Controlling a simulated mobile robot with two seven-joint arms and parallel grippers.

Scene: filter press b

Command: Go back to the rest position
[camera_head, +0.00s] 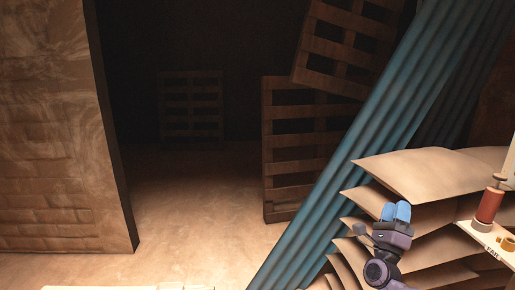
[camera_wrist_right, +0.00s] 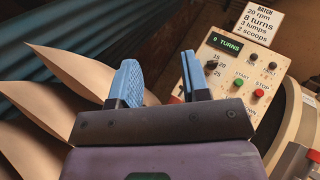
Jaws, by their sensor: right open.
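My right gripper (camera_head: 396,211) shows at the lower right of the head view, in front of a stack of cream sheets or sacks. In the right wrist view its two blue fingers (camera_wrist_right: 158,82) stand apart with nothing between them. My left gripper is in neither view.
Cream sheets or sacks (camera_head: 432,172) lie close behind my right gripper. A red cylinder (camera_head: 488,206) stands at the right edge. Open floor (camera_head: 195,215) lies left of the teal corrugated sheet (camera_head: 375,135).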

